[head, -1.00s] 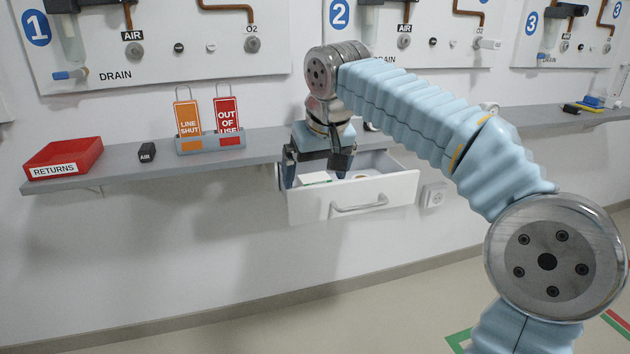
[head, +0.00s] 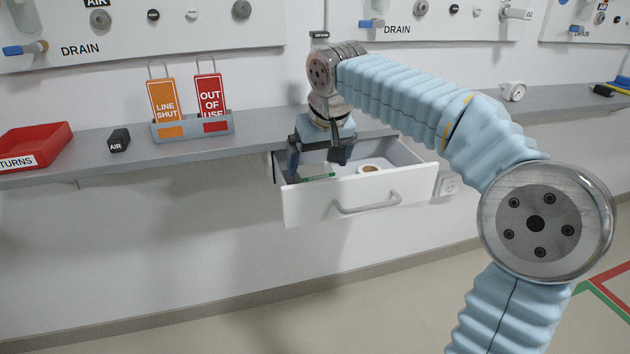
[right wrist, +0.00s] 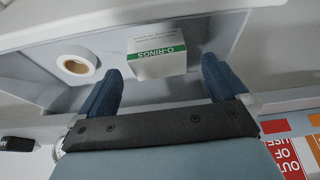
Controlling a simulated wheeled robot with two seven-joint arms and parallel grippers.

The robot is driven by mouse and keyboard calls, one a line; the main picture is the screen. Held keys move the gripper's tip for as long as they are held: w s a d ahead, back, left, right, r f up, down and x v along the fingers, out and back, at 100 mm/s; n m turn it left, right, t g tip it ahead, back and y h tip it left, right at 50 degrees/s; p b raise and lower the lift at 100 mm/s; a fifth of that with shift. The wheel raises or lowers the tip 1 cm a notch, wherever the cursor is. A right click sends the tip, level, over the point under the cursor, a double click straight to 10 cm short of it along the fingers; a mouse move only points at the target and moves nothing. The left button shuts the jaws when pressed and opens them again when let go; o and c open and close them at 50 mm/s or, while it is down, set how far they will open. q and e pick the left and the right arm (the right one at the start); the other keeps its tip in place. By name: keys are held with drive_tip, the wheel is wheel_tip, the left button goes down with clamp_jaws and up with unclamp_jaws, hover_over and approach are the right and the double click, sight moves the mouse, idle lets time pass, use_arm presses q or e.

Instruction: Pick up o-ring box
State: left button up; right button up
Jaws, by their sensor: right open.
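The o-ring box (right wrist: 157,58) is a small white box with a green band reading "O-RINGS". It lies in the open drawer (head: 360,195) under the shelf, and it shows partly in the head view (head: 318,173). My right gripper (head: 318,160) is over the left part of the drawer, pointing down. In the right wrist view its two blue fingers (right wrist: 162,82) are apart, with the box ahead of and between their tips. Nothing is held. Whether the fingertips are level with the box is hard to tell. My left gripper is not in view.
A roll of tape (right wrist: 77,66) lies in the drawer beside the box; it also shows in the head view (head: 369,169). The shelf (head: 255,138) above holds a red returns tray (head: 38,143), a black AIR block (head: 119,140) and a tag holder (head: 193,126).

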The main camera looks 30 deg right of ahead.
sight(316, 171)
drive_tip(key=x, duration=0.6)
drive_tip(key=shift+w+d+r+b, duration=0.15)
drive_tip(key=shift+d+b, duration=0.1)
drive_tip(key=shift+b, duration=0.15)
drive_tip(key=c, duration=0.9)
